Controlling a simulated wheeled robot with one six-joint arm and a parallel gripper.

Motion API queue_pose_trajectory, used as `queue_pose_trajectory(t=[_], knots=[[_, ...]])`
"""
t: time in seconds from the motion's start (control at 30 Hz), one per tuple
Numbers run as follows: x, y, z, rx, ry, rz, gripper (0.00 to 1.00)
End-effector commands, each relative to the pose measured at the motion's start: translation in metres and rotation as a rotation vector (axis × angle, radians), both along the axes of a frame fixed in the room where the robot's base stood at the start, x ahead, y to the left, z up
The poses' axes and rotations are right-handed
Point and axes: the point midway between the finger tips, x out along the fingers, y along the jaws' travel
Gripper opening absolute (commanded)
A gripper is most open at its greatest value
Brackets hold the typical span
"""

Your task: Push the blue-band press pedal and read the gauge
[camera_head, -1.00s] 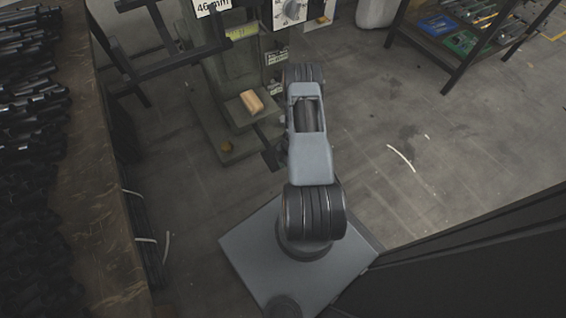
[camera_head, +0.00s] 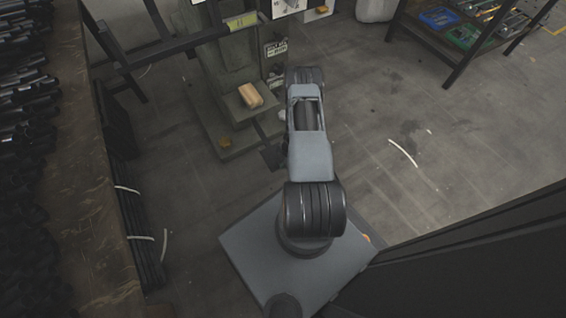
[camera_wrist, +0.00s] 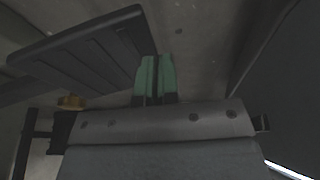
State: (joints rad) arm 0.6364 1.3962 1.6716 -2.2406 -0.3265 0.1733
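A grey-green press (camera_head: 228,62) stands at the upper middle of the head view. The band I see on it is yellow-green (camera_head: 243,20); no blue band shows. Its dial gauge (camera_head: 292,4) is cut by the top edge, so no reading shows. A dark plate (camera_head: 272,157), apparently the pedal, sits low at the press's right, partly behind my arm. In the wrist view a dark ribbed plate (camera_wrist: 85,52), likely that pedal, lies left of my gripper (camera_wrist: 155,78). Its green-padded fingers are together with nothing between them. Contact with the plate cannot be told.
A dark rack (camera_head: 135,55) stands left of the press. A shelf with bins (camera_head: 455,50) is at upper right. Floor (camera_head: 430,130) to the right is mostly clear.

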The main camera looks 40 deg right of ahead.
Motion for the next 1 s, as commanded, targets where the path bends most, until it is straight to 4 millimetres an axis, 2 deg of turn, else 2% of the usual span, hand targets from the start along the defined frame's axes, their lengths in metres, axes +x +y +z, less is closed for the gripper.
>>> queue_pose_trajectory(t=[0.03, 0.1, 0.3, 0.5, 0.7, 1.0], knots=[[-0.002, 0.001, 0.02, 0.001, 0.0, 0.0, 0.0], [-0.002, 0.003, 0.036, 0.001, -0.005, 0.004, 0.0], [-0.012, -0.009, 0.074, 0.001, -0.006, 0.002, 0.0], [-0.019, -0.018, 0.103, 0.001, -0.009, 0.004, 0.0], [-0.023, -0.022, 0.118, 0.002, -0.008, 0.004, 0.0], [-0.024, -0.023, 0.121, 0.003, -0.008, 0.005, 0.0]])
